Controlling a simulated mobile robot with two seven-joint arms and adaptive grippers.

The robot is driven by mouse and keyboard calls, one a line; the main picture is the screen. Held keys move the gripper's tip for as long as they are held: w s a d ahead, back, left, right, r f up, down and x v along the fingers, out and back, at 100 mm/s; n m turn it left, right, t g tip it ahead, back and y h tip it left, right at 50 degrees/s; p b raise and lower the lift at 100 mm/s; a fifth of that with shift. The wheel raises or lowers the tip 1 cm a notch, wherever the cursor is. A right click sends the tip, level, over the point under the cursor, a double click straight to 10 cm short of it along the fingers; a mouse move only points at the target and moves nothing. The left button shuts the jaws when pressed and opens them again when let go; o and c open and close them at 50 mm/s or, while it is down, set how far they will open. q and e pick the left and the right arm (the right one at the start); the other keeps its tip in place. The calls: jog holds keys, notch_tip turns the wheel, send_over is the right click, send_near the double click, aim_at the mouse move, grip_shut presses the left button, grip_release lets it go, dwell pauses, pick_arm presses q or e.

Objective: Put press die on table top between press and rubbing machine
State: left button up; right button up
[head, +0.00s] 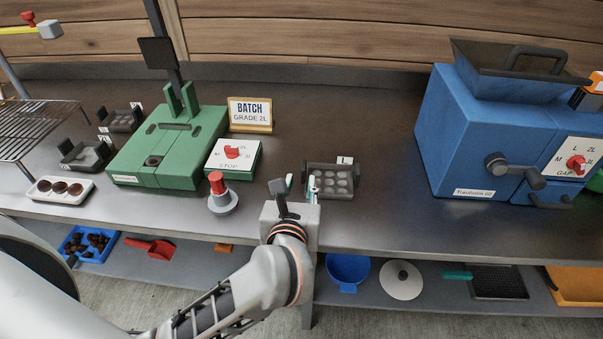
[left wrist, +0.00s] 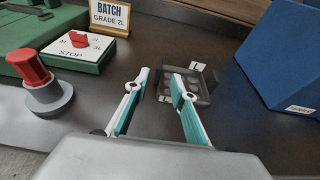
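A dark grey press die (head: 344,193) with round hollows and an "L" label lies flat on the metal table top (head: 385,220). It sits between the green press (head: 190,150) on the left and the blue rubbing machine (head: 450,130) on the right. My left gripper (head: 301,184) is just left of the die, low over the table. In the left wrist view its teal-lined fingers (left wrist: 161,75) are apart with nothing between them. The die (left wrist: 208,78) shows there just beyond the right finger, partly covered. I cannot tell whether that finger touches it. My right gripper is not in view.
A red-topped grey knob (head: 222,197), a STOP dial box (head: 240,168) and a batch sign (head: 250,125) stand near the press. Two similar dies (head: 85,155) (head: 122,119) lie left of it. The table between die and blue machine is clear.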

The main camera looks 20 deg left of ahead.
pick_arm(q)
jog(key=v, duration=0.4)
jog(key=shift+s, duration=0.1)
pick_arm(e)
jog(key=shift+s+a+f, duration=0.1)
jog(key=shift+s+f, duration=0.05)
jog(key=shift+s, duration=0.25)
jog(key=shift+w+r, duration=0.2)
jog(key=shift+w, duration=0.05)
